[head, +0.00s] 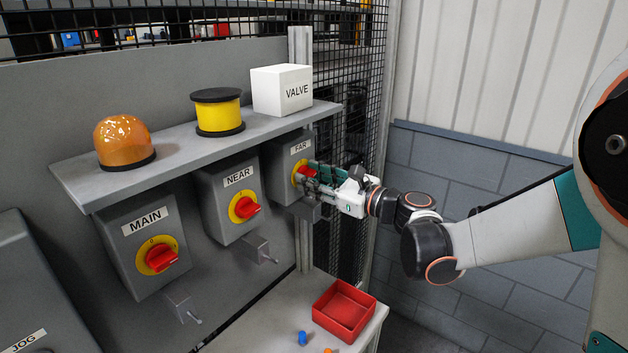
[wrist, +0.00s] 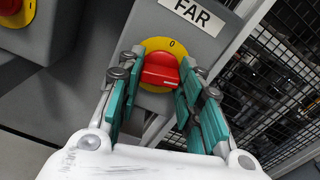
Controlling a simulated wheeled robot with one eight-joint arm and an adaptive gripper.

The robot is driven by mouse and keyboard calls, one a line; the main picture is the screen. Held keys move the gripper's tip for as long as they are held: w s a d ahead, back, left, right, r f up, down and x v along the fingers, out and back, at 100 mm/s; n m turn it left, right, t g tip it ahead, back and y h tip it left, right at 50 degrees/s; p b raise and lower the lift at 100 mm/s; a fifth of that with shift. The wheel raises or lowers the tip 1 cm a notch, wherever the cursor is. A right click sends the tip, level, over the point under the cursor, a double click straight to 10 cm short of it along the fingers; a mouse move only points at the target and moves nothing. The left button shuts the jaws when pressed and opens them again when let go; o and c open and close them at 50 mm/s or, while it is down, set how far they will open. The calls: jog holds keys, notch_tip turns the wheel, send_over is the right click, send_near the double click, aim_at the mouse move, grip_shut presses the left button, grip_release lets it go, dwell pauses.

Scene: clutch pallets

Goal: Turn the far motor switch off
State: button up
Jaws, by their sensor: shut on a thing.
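The far motor switch is a grey box labelled FAR (head: 283,163), under the right end of the shelf. It has a red knob on a yellow dial, and a 0 shows at the top of the dial. In the wrist view the red knob (wrist: 160,72) lies between my teal finger pads, its far part clear of them. My gripper (head: 309,172) reaches in from the right and is shut on the knob. The fingers hide part of the knob and dial in the head view.
The NEAR switch (head: 229,202) and MAIN switch (head: 143,246) stand to the left. The shelf (head: 180,150) above bears an orange dome lamp (head: 124,142), a yellow spool (head: 217,111) and a white VALVE box (head: 282,90). A red tray (head: 345,310) stands below. Mesh fencing is close behind.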

jog(key=n+b, duration=0.1)
jog(key=n, duration=1)
jog(key=shift+n+b, duration=0.4)
jog(key=shift+n, duration=1.5)
jog(key=o, duration=1.1)
jog(key=shift+c, duration=0.2)
jog(key=v, duration=1.2)
jog(key=shift+s+f, duration=0.1)
